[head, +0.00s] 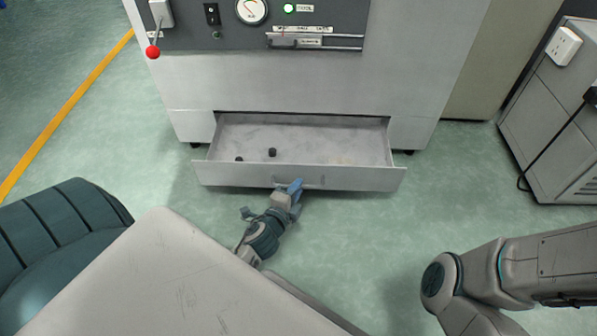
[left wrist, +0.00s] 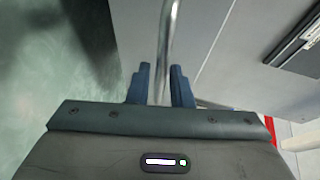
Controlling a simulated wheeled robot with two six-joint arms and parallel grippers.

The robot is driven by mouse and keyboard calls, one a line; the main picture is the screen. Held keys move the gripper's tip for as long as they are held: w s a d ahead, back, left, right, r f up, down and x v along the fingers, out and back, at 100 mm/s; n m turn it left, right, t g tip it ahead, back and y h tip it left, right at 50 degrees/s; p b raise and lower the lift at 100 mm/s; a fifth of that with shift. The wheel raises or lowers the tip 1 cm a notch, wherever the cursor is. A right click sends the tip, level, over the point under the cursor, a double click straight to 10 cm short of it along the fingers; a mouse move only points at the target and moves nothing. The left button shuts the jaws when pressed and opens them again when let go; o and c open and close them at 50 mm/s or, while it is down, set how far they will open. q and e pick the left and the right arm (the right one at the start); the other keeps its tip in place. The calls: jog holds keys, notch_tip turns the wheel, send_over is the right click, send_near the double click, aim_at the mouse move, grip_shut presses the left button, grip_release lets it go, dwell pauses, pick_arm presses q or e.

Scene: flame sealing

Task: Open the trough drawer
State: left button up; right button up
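The trough drawer (head: 225,172) is pulled well out of the grey cabinet's lower front, and its pale interior shows from above. Its metal handle (head: 315,186) is on the middle of the drawer front. My left gripper (head: 293,187) is at the left part of that handle. In the left wrist view the handle bar (left wrist: 168,40) runs between the two blue fingers of my left gripper (left wrist: 162,72), which are close together around it. The exact finger contact is hard to see. My right arm shows at the lower right, but its gripper is out of view.
Two small dark pieces (head: 272,152) lie in the drawer. The cabinet (head: 290,85) carries a gauge (head: 251,10) and a red-knobbed lever (head: 153,52) above. A grey unit (head: 560,110) stands at the right. The green floor is open on both sides of the drawer.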

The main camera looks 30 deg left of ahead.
pick_arm(q)
jog(key=v, duration=0.9)
